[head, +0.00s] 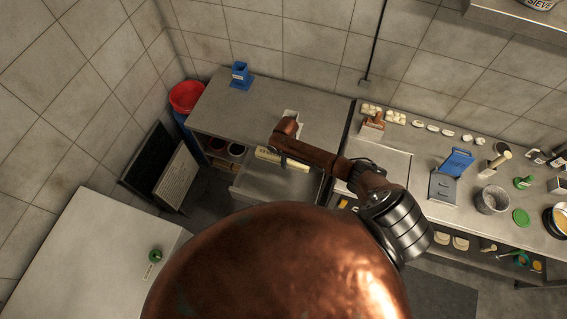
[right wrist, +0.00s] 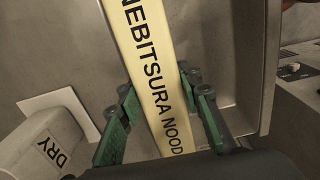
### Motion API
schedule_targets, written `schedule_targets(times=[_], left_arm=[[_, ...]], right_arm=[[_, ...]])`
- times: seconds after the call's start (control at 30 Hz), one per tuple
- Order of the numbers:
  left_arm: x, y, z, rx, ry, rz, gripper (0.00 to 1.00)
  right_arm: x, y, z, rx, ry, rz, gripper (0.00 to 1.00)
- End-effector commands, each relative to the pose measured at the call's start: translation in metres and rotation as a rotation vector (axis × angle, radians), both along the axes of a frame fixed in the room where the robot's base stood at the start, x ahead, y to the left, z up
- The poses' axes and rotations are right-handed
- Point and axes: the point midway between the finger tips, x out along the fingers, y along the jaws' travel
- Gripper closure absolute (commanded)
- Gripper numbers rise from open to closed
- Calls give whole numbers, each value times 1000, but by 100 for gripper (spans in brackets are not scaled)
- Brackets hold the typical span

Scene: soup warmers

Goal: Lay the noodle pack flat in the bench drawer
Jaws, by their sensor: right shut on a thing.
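The noodle pack (head: 297,165) is a long, pale yellow pack with dark lettering. In the right wrist view the noodle pack (right wrist: 148,50) runs between the green fingers of my right gripper (right wrist: 156,82), which is shut on it. In the head view my right gripper (head: 284,158) and the pack are over the open bench drawer (head: 262,187), near its back end by the bench front. The grey metal drawer (right wrist: 266,60) also shows around the pack in the wrist view. I cannot tell whether the pack touches the drawer floor. My left gripper is not in view.
The steel bench top (head: 262,105) holds a blue holder (head: 240,75). A pale block marked DRY (right wrist: 45,150) is close to my right gripper. A red bin (head: 186,96) stands left of the bench. The counter at right (head: 405,205) is crowded.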

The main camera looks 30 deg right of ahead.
Motion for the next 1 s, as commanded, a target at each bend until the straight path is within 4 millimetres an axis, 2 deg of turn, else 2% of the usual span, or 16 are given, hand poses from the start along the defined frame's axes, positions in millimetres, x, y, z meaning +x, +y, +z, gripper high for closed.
schedule_targets(times=[0.03, 0.33, 0.7, 1.0], left_arm=[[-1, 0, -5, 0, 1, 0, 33], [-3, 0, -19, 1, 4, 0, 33], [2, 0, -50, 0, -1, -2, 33], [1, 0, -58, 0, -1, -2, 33]], right_arm=[[-1, 0, -7, 0, 1, 0, 100], [-2, -1, -24, 1, 1, -3, 100], [-1, 0, -62, 0, 1, 0, 100], [0, 1, -71, 1, 1, 1, 100]])
